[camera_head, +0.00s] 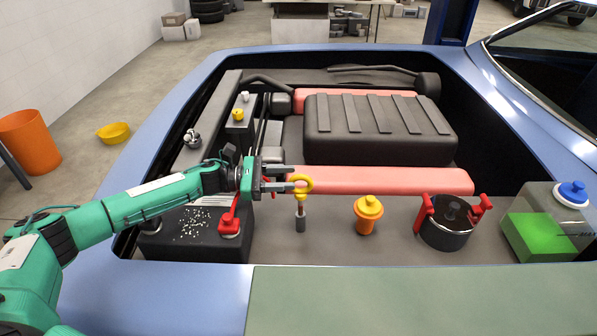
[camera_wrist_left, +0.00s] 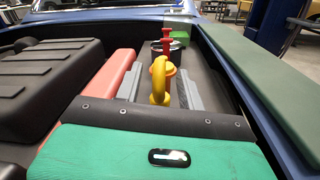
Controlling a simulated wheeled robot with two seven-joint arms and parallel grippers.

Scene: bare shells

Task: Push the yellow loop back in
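The yellow loop (camera_head: 301,184) stands upright on a thin stem above a small dark tube (camera_head: 300,224) in the engine bay. A short length of stem shows between them. My left gripper (camera_head: 290,179) comes in from the left at the loop's height, its fingertips at the loop. In the left wrist view the loop (camera_wrist_left: 160,80) stands between the two grey fingers, which are apart with a gap visible on each side. The gripper looks open and not closed on the loop. My right gripper is in neither view.
A black battery (camera_head: 190,236) with a red clamp (camera_head: 230,222) lies below my left wrist. Right of the loop are an orange-yellow cap (camera_head: 368,212), a dark pot-like reservoir with red clips (camera_head: 446,228) and a green-filled tank (camera_head: 540,234). A salmon cover (camera_head: 400,181) lies behind.

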